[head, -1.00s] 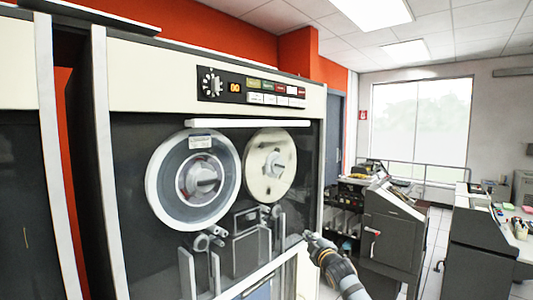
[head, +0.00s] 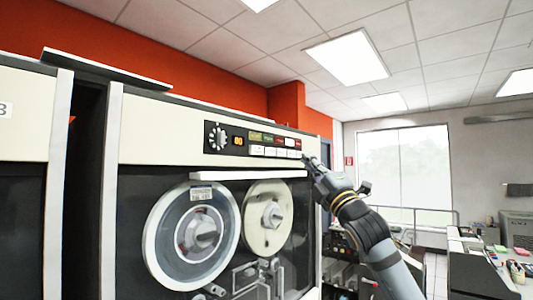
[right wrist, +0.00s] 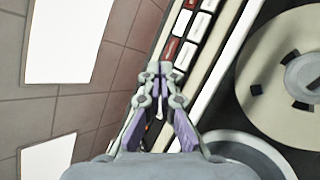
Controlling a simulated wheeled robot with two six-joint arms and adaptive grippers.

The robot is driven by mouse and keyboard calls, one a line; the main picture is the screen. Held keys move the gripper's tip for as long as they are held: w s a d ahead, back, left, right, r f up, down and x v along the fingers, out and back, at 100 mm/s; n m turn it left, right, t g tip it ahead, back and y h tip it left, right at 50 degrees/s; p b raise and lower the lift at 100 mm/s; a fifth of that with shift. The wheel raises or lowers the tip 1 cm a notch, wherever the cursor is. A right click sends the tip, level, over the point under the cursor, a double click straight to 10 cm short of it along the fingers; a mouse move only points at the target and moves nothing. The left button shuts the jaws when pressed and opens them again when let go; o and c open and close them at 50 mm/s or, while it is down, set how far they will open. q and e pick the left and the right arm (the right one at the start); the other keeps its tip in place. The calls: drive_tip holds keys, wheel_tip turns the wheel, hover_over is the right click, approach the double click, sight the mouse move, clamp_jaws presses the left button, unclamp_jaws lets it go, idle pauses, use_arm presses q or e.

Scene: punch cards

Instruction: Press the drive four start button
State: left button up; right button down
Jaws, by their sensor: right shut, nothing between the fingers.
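The tape drive's control panel (head: 255,141) is a dark strip on the cream cabinet top, with a dial, an orange display, coloured lamps and a row of white buttons. Its labels are too small to read, so I cannot tell which button is start. My right gripper (head: 308,160) is shut and empty, its tips by the panel's right end. In the right wrist view the shut fingertips (right wrist: 160,68) point at the panel's red and white keys (right wrist: 186,55); I cannot tell whether they touch. My left gripper is not in view.
Two tape reels (head: 192,235) sit behind the drive's glass below a white bar (head: 248,175). A neighbouring cabinet (head: 25,125) stands at left with a partly cut-off label. A desk (head: 480,265) with small items is at right.

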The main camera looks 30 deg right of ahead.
sight(269, 151)
drive_tip(key=shift+s+a+r+n+t, duration=0.15)
drive_tip(key=shift+s+a+r+n, duration=0.15)
drive_tip(key=shift+s+r, duration=0.3)
drive_tip(key=shift+s+a+r+n+t, duration=0.15)
drive_tip(key=shift+s+a+r+n, duration=0.15)
drive_tip(key=shift+s+r, duration=0.25)
drive_tip(key=shift+w, duration=0.1)
drive_tip(key=w+a+p, duration=0.1)
drive_tip(key=w+p, duration=0.1)
drive_tip(key=w+a+p, duration=0.1)
drive_tip(key=w+p, duration=0.2)
drive_tip(key=w+a+p, duration=0.1)
drive_tip(key=w+p, duration=0.1)
drive_tip(key=w, duration=0.1)
drive_tip(key=shift+a+p, duration=0.2)
drive_tip(key=shift+p, duration=0.2)
drive_tip(key=shift+y, duration=0.4)
